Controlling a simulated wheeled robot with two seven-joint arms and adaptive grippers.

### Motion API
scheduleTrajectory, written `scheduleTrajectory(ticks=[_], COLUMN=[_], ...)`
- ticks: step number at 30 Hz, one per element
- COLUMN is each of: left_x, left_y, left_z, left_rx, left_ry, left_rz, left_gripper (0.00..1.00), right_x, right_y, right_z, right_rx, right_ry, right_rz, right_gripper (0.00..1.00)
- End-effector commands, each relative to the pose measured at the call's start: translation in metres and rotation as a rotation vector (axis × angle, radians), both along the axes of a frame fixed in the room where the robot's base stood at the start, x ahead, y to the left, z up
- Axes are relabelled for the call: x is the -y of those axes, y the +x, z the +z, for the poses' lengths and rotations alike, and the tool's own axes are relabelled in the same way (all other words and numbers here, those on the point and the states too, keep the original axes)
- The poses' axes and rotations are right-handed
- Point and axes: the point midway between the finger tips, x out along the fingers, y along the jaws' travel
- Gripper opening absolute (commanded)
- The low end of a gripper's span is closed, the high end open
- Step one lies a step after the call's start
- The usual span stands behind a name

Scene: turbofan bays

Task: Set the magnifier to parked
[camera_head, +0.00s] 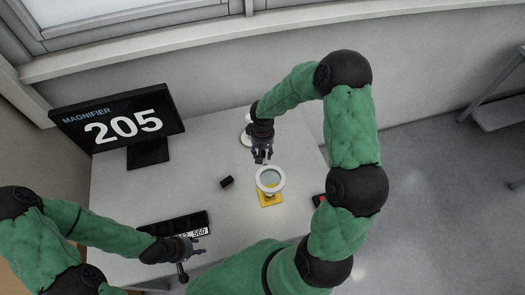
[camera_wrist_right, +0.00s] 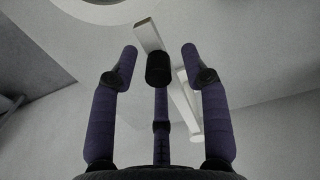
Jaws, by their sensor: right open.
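The magnifier's white ring (camera_head: 270,180) with its lens is over a yellow pad (camera_head: 269,199) on the desk. Its white base (camera_head: 246,136) is partly hidden behind my right arm. My right gripper (camera_head: 262,157) is just above the ring in the picture, with its fingers spread and nothing between them. In the right wrist view the spread fingers (camera_wrist_right: 160,65) frame a pale jointed arm (camera_wrist_right: 184,100), apparently the magnifier's; contact cannot be told. A monitor (camera_head: 120,122) reads "MAGNIFIER 205". My left gripper (camera_head: 202,243) looks open and empty near the desk's front.
A black tray (camera_head: 165,226) with a number label lies beside my left gripper. A small black block (camera_head: 226,182) lies left of the ring. A red and black item (camera_head: 318,200) is partly hidden by my right arm. The desk's middle left is clear; a wall stands behind.

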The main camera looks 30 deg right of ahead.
Motion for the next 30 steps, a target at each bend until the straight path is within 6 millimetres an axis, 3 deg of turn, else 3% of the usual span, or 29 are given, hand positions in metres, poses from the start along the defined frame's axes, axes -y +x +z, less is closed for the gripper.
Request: scheduleTrajectory(ticks=[6, 11, 12, 22, 30], left_x=[0.0, 0.0, 0.0, 0.0, 0.0], left_y=[0.0, 0.0, 0.0, 0.0, 0.0], left_z=[0.0, 0.0, 0.0, 0.001, 0.007], left_rx=[0.0, 0.0, 0.0, 0.0, 0.0], left_ry=[0.0, 0.0, 0.0, 0.0, 0.0], left_rz=[0.0, 0.0, 0.0, 0.0, 0.0], left_gripper=[0.4, 0.4, 0.4, 0.4, 0.4], right_x=[0.0, 0.0, 0.0, 0.004, 0.031], right_y=[0.0, 0.0, 0.0, 0.0, -0.004], right_z=[0.0, 0.0, 0.0, 0.001, 0.002], right_rx=[0.0, 0.0, 0.0, 0.002, 0.002], right_ry=[0.0, 0.0, 0.0, 0.0, -0.002], right_rz=[0.0, 0.0, 0.0, 0.019, 0.142], right_gripper=[0.47, 0.02, 0.0, 0.0, 0.0])
